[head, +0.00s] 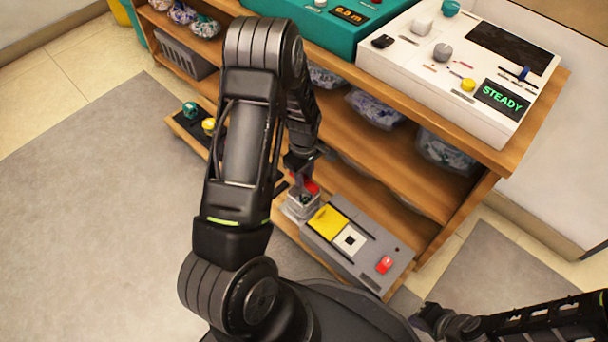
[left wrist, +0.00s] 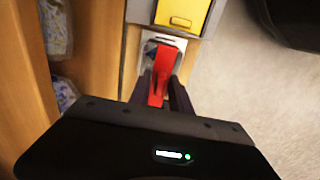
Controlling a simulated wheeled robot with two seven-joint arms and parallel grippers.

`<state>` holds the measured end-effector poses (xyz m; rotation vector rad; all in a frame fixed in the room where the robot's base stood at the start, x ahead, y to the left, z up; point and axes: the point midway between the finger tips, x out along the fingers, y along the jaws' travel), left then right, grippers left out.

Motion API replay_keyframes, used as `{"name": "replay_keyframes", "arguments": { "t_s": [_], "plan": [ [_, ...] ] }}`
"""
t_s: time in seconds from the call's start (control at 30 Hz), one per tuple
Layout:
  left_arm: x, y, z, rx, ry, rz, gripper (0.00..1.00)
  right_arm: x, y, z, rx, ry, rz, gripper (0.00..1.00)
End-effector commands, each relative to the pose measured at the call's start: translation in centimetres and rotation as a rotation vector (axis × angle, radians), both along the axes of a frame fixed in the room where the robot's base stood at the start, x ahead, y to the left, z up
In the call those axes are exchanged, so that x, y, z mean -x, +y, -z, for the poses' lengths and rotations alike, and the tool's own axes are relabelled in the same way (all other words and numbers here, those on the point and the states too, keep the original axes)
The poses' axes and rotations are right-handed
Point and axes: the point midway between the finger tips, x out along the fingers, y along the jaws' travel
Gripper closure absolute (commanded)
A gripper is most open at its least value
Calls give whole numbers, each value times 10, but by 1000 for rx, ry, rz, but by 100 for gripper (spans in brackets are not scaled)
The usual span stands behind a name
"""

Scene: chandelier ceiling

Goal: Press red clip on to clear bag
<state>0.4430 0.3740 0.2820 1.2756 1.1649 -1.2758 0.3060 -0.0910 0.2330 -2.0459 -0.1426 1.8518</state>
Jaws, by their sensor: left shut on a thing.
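The red clip (left wrist: 160,78) sits between the fingers of my left gripper (left wrist: 163,92) in the left wrist view, and the fingers are shut on it. In the head view the red clip (head: 312,187) shows just below my left gripper (head: 304,176), partly hidden by it. A pale, see-through-looking item (head: 300,206), which may be the clear bag, is right under the clip. It also shows beyond the clip in the left wrist view (left wrist: 175,40). I cannot tell whether clip and bag touch. My right gripper (head: 428,318) is at the lower right; its fingers are unclear.
A grey device (head: 375,268) with a yellow panel (head: 328,220) and a red button (head: 384,264) lies beside the pale item on the low shelf. Above, wooden shelves hold bagged items (head: 376,108). A white console (head: 440,85) stands on top. Grey floor mat (head: 100,220) is clear at left.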

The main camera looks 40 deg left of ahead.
Motion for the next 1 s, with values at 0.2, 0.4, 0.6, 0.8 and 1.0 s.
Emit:
{"name": "replay_keyframes", "arguments": {
  "t_s": [0.2, 0.4, 0.6, 0.8, 1.0],
  "plan": [
    [0, 0, 25, 0, 0, 1, 100, -3, 1, 23, 1, -8, 4, 100],
    [0, 0, 36, 0, 0, 1, 100, -5, 0, 30, 1, -13, 7, 100],
    [0, 0, 39, 0, 0, 1, 100, -6, 0, 31, 1, -13, 7, 100],
    [0, 0, 39, 0, 0, 1, 100, -6, 0, 31, 1, -13, 7, 100],
    [0, 0, 39, 0, 0, 1, 100, -6, 0, 31, 1, -13, 7, 100]
  ]
}}
